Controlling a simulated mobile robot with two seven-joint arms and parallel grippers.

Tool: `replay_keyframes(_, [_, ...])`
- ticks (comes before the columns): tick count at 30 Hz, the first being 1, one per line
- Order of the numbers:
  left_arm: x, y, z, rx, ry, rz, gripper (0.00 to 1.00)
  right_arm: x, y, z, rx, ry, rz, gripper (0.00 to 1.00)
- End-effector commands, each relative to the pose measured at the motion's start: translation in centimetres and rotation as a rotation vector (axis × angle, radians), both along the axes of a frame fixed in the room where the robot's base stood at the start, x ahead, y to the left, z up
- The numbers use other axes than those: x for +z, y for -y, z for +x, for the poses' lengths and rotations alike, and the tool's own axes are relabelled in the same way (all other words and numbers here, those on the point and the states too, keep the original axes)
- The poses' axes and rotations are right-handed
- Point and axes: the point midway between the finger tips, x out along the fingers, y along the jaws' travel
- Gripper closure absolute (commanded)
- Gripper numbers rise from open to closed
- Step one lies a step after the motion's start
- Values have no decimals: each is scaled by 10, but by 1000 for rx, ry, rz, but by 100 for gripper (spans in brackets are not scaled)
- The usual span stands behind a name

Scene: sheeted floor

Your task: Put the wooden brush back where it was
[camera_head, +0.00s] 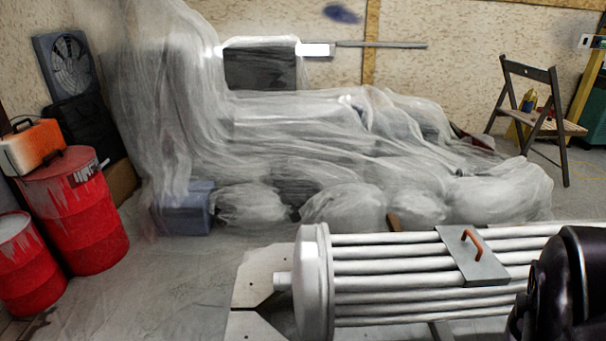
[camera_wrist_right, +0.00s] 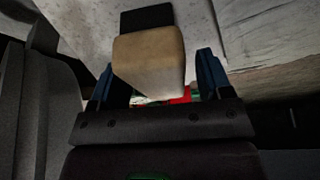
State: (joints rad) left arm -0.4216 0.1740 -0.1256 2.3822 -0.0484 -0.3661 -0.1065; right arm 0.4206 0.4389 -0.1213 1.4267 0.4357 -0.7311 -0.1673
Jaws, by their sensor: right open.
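In the right wrist view, a tan, wood-coloured block (camera_wrist_right: 150,62) with a black piece (camera_wrist_right: 147,18) beyond its far end lies between the two blue fingers of my right gripper (camera_wrist_right: 160,72). It looks like the wooden brush, but I see no bristles. The fingers are apart, with a gap showing on the right side of the block. Whether the left finger touches it I cannot tell. The brush cannot be made out in the head view. My left gripper is in neither view.
A metal tube bundle (camera_head: 315,285) with a grey plate and orange handle (camera_head: 472,245) fills the front right. Red drums (camera_head: 75,215) stand left. Plastic sheeting (camera_head: 300,140) covers bulky things behind. A folding chair (camera_head: 535,115) stands right. Sheeted floor (camera_head: 175,285) is clear at front left.

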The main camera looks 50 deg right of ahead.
Motion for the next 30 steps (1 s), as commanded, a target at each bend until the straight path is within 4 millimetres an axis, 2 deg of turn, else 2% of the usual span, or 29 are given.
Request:
replay_keyframes(5, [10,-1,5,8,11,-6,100,23,3,-2,-1,11,-1,28])
replay_keyframes(9, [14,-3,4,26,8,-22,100,51,6,-10,0,16,0,28])
replay_keyframes(18, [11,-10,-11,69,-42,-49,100,98,11,-31,0,11,1,28])
replay_keyframes(24, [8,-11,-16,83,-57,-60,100,112,13,-40,1,5,1,28])
replay_keyframes(30, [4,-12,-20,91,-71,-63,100,113,14,-43,0,0,1,28])
